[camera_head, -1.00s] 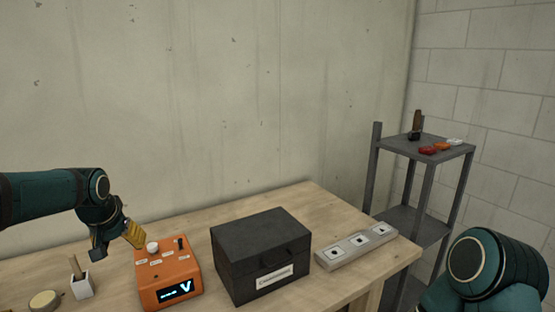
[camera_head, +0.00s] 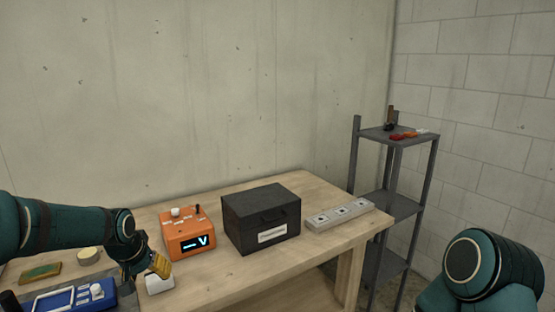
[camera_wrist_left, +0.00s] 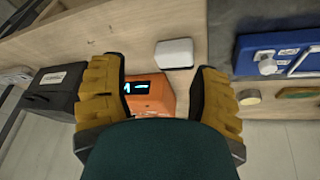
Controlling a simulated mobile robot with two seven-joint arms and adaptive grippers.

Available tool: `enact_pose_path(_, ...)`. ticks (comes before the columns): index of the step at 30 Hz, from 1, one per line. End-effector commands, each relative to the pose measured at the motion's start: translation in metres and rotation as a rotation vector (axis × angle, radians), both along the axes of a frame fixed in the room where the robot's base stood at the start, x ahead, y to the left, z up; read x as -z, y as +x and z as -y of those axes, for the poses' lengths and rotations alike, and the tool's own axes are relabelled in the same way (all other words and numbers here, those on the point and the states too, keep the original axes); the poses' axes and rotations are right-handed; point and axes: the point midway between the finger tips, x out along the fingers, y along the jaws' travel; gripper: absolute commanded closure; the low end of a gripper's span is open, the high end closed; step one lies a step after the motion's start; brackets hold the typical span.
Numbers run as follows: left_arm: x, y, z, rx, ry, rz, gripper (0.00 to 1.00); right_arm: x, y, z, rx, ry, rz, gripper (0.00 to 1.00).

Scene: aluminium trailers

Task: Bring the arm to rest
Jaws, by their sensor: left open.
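My left arm comes in from the left in the head view. Its yellow-fingered gripper (camera_head: 150,272) hangs over the workbench (camera_head: 235,282), in front of and left of the orange device (camera_head: 188,238). The left wrist view shows the two yellow fingers (camera_wrist_left: 158,85) spread wide with nothing held between them. The orange device (camera_wrist_left: 150,96) shows beyond them, partly hidden by my wrist. A small white block (camera_head: 160,285) lies close to the gripper and also shows in the left wrist view (camera_wrist_left: 174,53). My right gripper is out of view; part of my right arm shows at lower right.
A blue device (camera_head: 70,298), a round tan-topped item (camera_head: 88,256) and a green-topped pad (camera_head: 40,272) are at left. A grey shelf (camera_head: 398,205) stands beyond the bench.

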Motion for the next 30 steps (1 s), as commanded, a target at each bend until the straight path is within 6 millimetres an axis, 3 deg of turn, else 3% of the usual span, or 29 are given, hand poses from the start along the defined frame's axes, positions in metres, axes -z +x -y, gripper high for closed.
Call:
enact_pose_path(1, 0.034, -0.005, 0.02, 0.023, -0.026, -0.026, 0.38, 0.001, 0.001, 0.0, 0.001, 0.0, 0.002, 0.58)
enact_pose_path(5, 0.105, -0.024, 0.067, 0.057, -0.099, -0.058, 0.38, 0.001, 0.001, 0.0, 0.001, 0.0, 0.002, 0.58)
enact_pose_path(8, 0.157, -0.052, 0.105, 0.071, -0.157, -0.089, 0.38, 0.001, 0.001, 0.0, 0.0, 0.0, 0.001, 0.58)
enact_pose_path(12, 0.219, -0.107, 0.153, 0.071, -0.232, -0.138, 0.38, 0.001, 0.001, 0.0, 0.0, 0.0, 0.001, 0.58)
enact_pose_path(15, 0.25, -0.15, 0.179, 0.057, -0.272, -0.171, 0.38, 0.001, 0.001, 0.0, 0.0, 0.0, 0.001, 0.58)
enact_pose_path(18, 0.269, -0.187, 0.197, 0.041, -0.297, -0.198, 0.38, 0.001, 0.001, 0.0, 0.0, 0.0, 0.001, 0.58)
enact_pose_path(21, 0.278, -0.211, 0.207, 0.03, -0.31, -0.215, 0.38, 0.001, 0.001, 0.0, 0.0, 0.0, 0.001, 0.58)
enact_pose_path(24, 0.281, -0.223, 0.211, 0.024, -0.314, -0.22, 0.38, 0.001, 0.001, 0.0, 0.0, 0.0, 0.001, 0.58)
enact_pose_path(30, 0.281, -0.224, 0.212, 0.023, -0.314, -0.22, 0.38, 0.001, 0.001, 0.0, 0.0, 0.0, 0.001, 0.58)
